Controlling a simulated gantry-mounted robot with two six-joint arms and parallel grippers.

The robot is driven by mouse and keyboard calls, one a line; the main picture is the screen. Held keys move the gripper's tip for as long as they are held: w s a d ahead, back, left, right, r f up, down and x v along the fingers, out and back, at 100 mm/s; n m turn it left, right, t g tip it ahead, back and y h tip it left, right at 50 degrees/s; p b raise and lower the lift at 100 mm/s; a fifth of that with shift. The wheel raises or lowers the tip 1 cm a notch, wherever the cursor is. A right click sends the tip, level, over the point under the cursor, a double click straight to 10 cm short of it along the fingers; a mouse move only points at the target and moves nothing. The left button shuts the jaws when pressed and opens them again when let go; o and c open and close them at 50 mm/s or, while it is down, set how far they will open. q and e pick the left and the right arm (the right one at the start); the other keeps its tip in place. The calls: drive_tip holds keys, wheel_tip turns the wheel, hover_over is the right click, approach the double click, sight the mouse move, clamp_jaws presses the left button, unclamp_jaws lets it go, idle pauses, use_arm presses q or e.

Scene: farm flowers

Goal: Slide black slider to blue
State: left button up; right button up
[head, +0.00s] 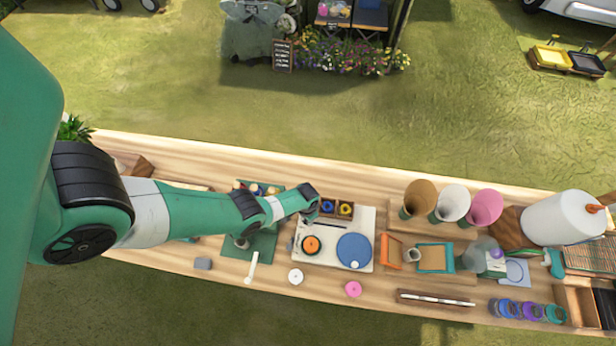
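My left gripper (310,206) reaches in from the left, above the top left corner of a white board (368,219). Its fingers are small and partly hidden by the wrist, so I cannot tell open from shut. A thin dark bar or slot (322,226) runs across the board just below the gripper; I cannot make out a separate black slider on it. My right gripper is not in view.
A green mat (234,271) with small items lies left of the board. White (296,276) and pink (353,289) discs lie in front. Brown (420,195), white (453,201) and pink (485,207) cones stand to the right, beside blue and orange frames.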

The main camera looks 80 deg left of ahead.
use_arm(q)
clamp_jaws()
idle(1.4)
